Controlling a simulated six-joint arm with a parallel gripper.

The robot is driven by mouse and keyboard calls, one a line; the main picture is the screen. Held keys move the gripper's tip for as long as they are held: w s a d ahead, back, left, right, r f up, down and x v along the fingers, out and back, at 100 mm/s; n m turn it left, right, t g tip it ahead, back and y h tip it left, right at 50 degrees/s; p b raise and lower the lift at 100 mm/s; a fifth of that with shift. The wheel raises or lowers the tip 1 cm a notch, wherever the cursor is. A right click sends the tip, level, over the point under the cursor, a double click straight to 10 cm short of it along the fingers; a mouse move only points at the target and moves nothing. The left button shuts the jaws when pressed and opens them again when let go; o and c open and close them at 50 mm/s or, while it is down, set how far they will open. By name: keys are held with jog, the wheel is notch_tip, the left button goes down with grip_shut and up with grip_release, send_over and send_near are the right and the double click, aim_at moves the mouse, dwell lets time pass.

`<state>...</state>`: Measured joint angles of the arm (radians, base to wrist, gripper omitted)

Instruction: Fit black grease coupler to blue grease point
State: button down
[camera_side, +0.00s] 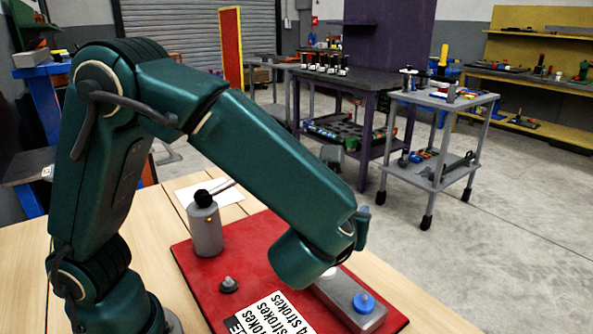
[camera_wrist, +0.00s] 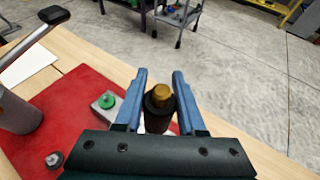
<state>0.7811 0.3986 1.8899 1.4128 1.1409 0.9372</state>
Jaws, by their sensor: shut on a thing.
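In the wrist view my gripper (camera_wrist: 157,85) has its blue fingers on either side of the black grease coupler (camera_wrist: 156,118), a dark cylinder with a brass tip, and is shut on it. In the side view only a blue finger of my gripper (camera_side: 362,222) shows past the green wrist; the coupler is hidden there. The blue grease point (camera_side: 363,303) is a round blue fitting on a grey block (camera_side: 335,302), below my gripper and apart from it. I cannot make it out in the wrist view.
A grey pump cylinder (camera_side: 206,232) with a lever stands on the red mat (camera_side: 188,262). A small grey fitting (camera_side: 229,286) and a printed card (camera_side: 272,316) lie nearer.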

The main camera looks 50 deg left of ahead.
jog(key=shift+w+d+f+m+t+h, duration=0.15)
jog(key=shift+d+f+m+h, duration=0.2)
jog(key=shift+d+f, duration=0.55)
jog(key=shift+w+d+f+m+t+h, duration=0.1)
jog(key=shift+d+f+m+h, duration=0.2)
jog(key=shift+d+f, duration=0.55)
jog(key=shift+w+d+f+m+t+h, duration=0.15)
jog(key=shift+d+f+m+h, duration=0.35)
jog(key=shift+d, duration=0.6)
jog(key=shift+f, duration=1.2)
jog(key=shift+c, duration=2.1)
grip_release()
jog(key=shift+v, duration=2.55)
